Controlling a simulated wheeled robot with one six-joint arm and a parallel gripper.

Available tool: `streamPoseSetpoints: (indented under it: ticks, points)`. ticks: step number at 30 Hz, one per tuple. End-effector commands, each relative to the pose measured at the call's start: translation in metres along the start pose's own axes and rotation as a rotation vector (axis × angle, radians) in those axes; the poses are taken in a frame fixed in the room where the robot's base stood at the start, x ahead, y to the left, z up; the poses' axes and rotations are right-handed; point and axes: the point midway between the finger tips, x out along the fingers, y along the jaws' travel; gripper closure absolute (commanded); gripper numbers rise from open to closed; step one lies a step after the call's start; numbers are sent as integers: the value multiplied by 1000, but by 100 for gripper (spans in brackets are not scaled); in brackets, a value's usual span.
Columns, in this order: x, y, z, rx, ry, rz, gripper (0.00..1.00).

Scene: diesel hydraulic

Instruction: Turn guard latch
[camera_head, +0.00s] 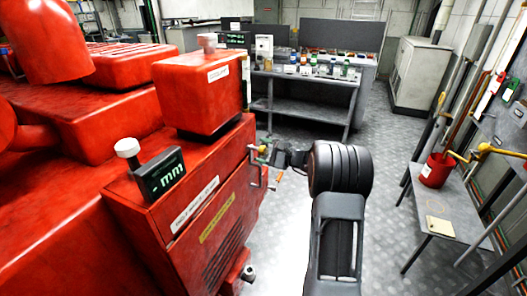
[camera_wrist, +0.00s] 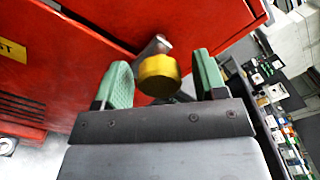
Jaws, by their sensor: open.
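The guard latch (camera_wrist: 158,75) shows in the wrist view as a round yellow knob on a short grey metal lever, on the red machine's side. My gripper (camera_wrist: 160,64) is open, with one green-padded finger on each side of the yellow knob. Gaps show between the knob and both pads. In the head view my gripper (camera_head: 264,154) is at the right end of the red machine (camera_head: 215,205), by the edge of its side panel. The latch is too small there to tell its angle.
A grey workbench (camera_head: 310,80) with several small containers stands behind. At right a small table (camera_head: 458,205) holds a red bucket (camera_head: 436,170). A pale cabinet (camera_head: 418,75) stands at the back right. The floor between machine and right table is largely clear.

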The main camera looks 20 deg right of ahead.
Motion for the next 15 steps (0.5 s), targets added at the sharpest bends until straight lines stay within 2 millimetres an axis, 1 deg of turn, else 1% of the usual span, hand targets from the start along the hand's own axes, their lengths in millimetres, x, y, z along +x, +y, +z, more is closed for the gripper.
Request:
streamPoseSetpoints:
  ticks: [2,5,8,15]
  points:
    - [-3,0,0,0,0,0,35]
    - [-12,0,0,-1,1,-2,35]
    - [-29,0,-1,-1,2,-3,35]
    - [-80,0,-1,0,4,-3,35]
